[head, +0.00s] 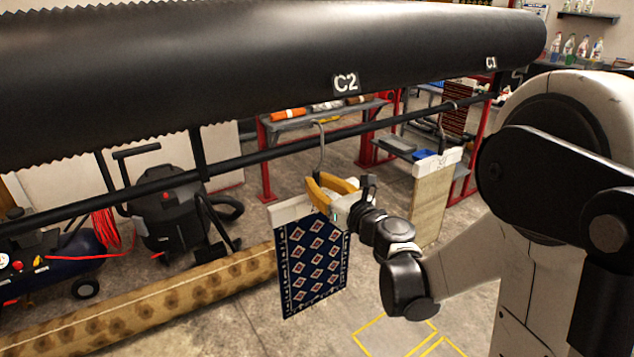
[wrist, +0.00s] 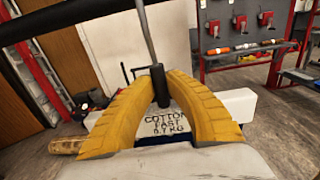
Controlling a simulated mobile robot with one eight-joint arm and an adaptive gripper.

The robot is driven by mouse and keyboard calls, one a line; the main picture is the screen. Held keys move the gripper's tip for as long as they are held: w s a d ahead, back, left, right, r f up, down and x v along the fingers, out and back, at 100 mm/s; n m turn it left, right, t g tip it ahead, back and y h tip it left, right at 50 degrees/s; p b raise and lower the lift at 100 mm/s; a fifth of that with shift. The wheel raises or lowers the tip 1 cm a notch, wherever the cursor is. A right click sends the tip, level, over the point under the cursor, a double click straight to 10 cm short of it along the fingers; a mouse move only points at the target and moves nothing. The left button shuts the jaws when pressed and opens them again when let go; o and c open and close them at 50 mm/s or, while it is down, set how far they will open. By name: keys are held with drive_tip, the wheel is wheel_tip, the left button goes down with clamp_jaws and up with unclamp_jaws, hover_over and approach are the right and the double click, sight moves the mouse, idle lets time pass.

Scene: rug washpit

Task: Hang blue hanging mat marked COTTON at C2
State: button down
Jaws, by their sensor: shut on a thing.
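The blue patterned mat (head: 312,262) hangs from a white clamp bar (head: 290,210) with a metal hook (head: 321,138) on top. My yellow-fingered gripper (head: 318,185) is shut on the hanger's dark stem (wrist: 160,86), just above the bar. The hook's top is at the height of the dark rail (head: 270,153), below the C2 sign (head: 346,83). I cannot tell whether the hook rests on the rail.
A beige mat (head: 430,205) hangs farther right along the rail, toward the C1 sign (head: 491,63). A big black roll (head: 200,70) runs above the rail. A rolled rug (head: 180,300), a vacuum (head: 172,215) and a red-framed bench (head: 325,112) stand behind.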

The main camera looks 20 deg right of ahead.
drive_tip(key=shift+f+b, duration=1.2)
drive_tip(key=shift+f, duration=0.25)
drive_tip(key=c, duration=1.4)
unclamp_jaws()
drive_tip(key=shift+s, duration=0.15)
